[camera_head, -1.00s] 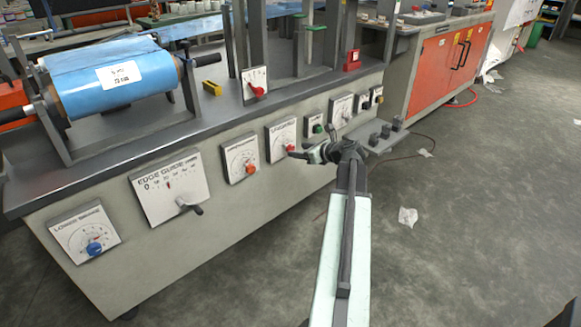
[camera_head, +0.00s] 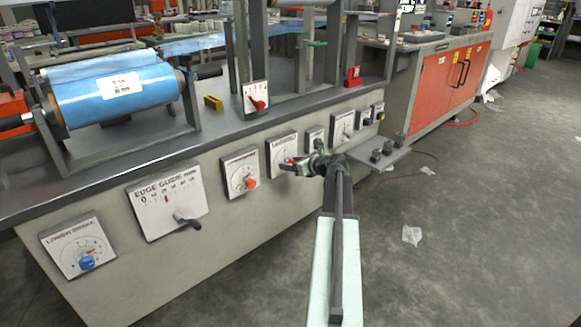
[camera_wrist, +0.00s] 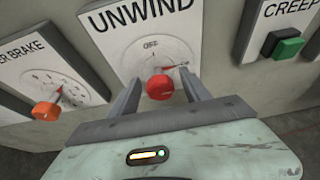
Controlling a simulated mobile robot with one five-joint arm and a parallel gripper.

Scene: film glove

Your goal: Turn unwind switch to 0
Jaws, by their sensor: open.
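The unwind switch is a red knob (camera_wrist: 160,87) on a white plate (camera_wrist: 122,48) labelled UNWIND in the wrist view. A dial is printed behind the knob, with a mark that looks like "OFF" above it and a small red pointer showing toward the upper right. My gripper (camera_wrist: 160,78) is open, one finger on each side of the knob; I cannot tell whether they touch it. In the head view my gripper (camera_head: 300,163) is at the unwind plate (camera_head: 280,150) and partly hides its knob.
To the left is a brake plate with an orange knob (camera_wrist: 46,111). To the right is a green CREEP button (camera_wrist: 288,50). Further left are the edge guide lever (camera_head: 188,221) and a blue knob (camera_head: 87,263).

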